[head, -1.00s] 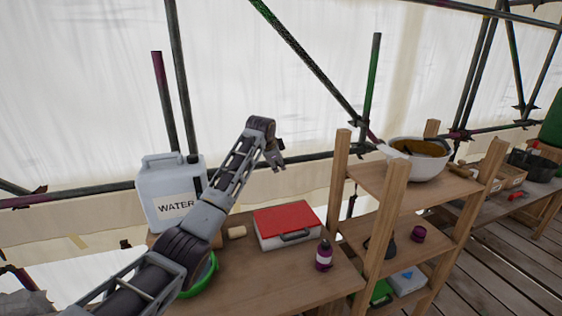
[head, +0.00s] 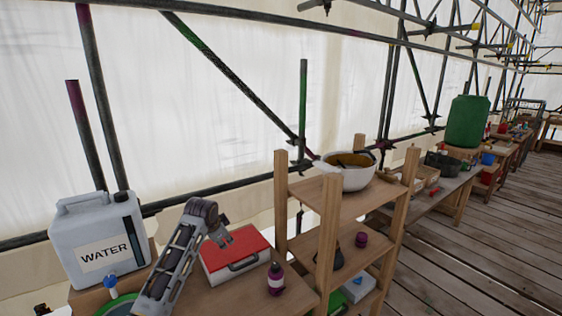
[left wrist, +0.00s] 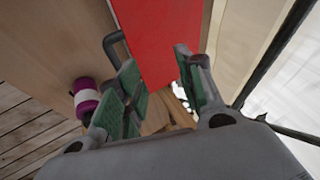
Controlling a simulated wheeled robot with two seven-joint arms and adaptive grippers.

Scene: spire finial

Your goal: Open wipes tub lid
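I cannot pick out a thing that is clearly a wipes tub. A white case with a red lid (head: 240,247) and a dark handle lies shut on the wooden bench in the head view. Its red top (left wrist: 158,35) also shows in the left wrist view. The gap to the case is hard to judge. My right gripper is not in view.
A purple and white bottle (head: 276,280) stands beside the case. A water jug (head: 92,240) and a green basin (head: 118,306) are at left. A wooden shelf unit (head: 328,240) holds a white pot (head: 346,180) and a small purple item (head: 361,240). Planked floor is open at right.

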